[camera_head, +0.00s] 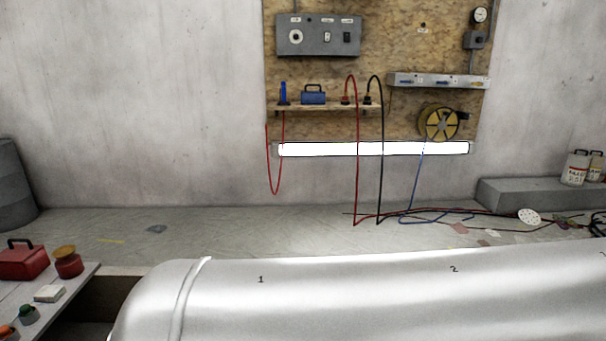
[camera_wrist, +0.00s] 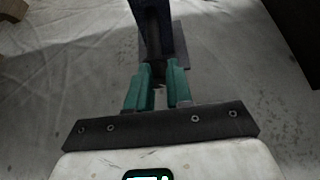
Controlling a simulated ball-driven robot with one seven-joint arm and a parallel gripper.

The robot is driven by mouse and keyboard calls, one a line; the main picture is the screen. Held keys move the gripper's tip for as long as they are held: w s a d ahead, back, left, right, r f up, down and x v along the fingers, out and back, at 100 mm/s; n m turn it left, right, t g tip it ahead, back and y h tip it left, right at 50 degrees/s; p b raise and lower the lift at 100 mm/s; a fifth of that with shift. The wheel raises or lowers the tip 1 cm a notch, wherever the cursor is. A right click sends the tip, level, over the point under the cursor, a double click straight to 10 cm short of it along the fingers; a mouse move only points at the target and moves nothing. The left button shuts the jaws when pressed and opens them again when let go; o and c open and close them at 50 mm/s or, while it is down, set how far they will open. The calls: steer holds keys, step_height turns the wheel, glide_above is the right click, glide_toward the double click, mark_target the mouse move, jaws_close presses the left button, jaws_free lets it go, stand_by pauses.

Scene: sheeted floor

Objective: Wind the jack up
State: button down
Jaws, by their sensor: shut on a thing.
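My gripper (camera_wrist: 160,70) shows in the wrist view with two teal fingers. It is shut on a dark bar (camera_wrist: 155,22) that runs up from between the fingertips toward the top of the picture. The bar appears to be part of the jack, but I cannot tell which part. A flat dark plate (camera_wrist: 180,46) lies just right of the bar, close to the floor. The fingers hide the bar's near end. I cannot make out the jack or my gripper in the head view.
A large silver tank-like body (camera_head: 330,295) marked with numbers fills the front of the head view. A bench (camera_head: 75,300) at left holds a red box (camera_head: 22,260). Hoses (camera_head: 440,213) lie near the wall. Dark edges (camera_wrist: 295,35) stand at right in the wrist view.

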steer(key=shift+w+d+r, duration=0.25)
steer(key=shift+w, duration=0.1)
steer(key=s+p, duration=0.2)
steer(key=s, duration=0.4)
steer(key=shift+s+r, duration=0.15)
steer(key=shift+s, duration=0.05)
